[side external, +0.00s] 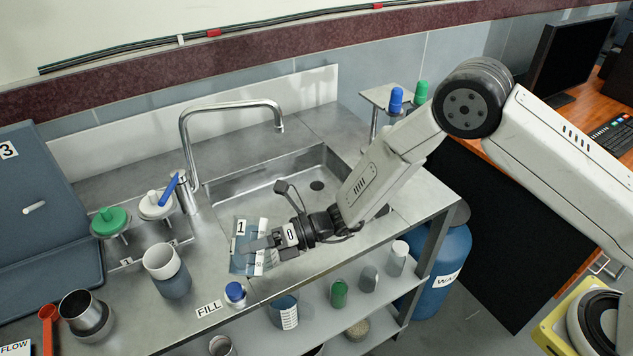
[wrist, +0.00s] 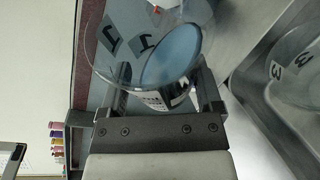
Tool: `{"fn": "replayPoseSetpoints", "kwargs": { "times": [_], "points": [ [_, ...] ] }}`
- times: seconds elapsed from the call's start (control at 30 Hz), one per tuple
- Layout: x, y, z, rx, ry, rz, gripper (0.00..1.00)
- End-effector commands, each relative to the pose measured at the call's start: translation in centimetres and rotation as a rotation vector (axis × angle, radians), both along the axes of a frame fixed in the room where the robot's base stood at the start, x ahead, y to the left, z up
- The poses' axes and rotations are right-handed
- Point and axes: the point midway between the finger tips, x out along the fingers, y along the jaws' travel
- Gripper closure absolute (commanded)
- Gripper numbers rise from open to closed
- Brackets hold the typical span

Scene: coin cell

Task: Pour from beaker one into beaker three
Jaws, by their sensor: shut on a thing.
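My gripper (side external: 262,250) is shut on beaker one (wrist: 172,50), a clear beaker with blue liquid and a "1" label, held between the two fingers (wrist: 165,92) in the wrist view. In the side view beaker one (side external: 241,240) is at the left front of the sink, partly covered by the fingers. How far it is tilted is hard to tell. Beaker three (wrist: 300,85), clear with a "3" label, is at the right of the wrist view, apart from the fingers and cut by the frame edge. I cannot pick it out in the side view.
The sink (side external: 285,190) with its tall faucet (side external: 186,140) lies behind. Several containers are on the lower shelf.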

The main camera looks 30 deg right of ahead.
Motion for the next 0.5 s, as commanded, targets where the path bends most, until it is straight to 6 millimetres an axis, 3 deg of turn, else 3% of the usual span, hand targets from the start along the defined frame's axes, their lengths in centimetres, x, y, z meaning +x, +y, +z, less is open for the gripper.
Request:
{"fn": "replayPoseSetpoints", "kwargs": {
  "times": [0.5],
  "points": [
    [-0.02, -0.01, 0.32, 0.025, 0.034, 0.0, 0.92]
  ]
}}
